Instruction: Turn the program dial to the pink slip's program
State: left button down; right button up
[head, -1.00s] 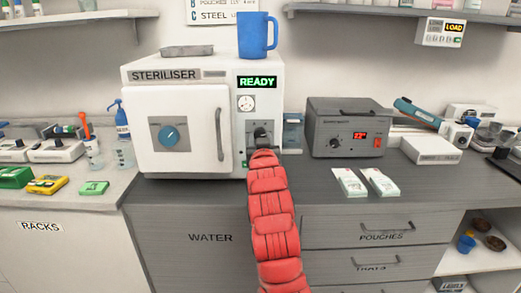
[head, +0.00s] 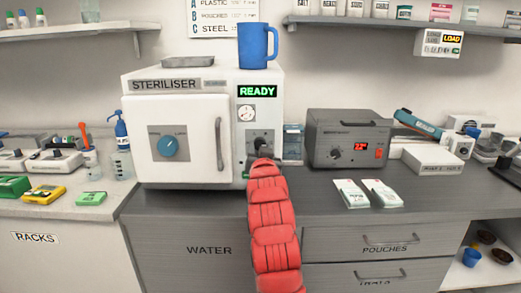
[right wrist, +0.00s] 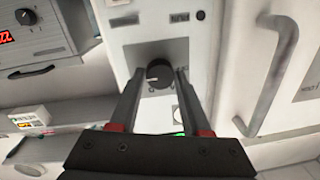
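The steriliser (head: 190,80) is a white box with a lit READY display (head: 257,91). Its small dark program dial (right wrist: 159,73) sits on the front panel. My right gripper (right wrist: 160,74) faces the panel, open, with one finger on each side of the dial and a narrow gap showing. In the head view my right gripper (head: 262,148) covers most of the dial, so its setting is unclear there. A wall chart (head: 224,15) above lists A, B and C with plastic, pouches and steel. No pink slip shows. My left gripper is not in view.
The steriliser door has a blue knob (head: 168,146) and a long handle (head: 219,144). A blue mug (head: 256,45) and grey tray (head: 187,61) stand on top. A grey device (head: 348,138) and white packets (head: 351,194) are to the right.

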jog(key=o, duration=0.4)
jog(key=shift+c, duration=0.2)
jog(key=s+d, duration=0.1)
jog(key=s, duration=1.6)
jog(key=shift+s, duration=0.15)
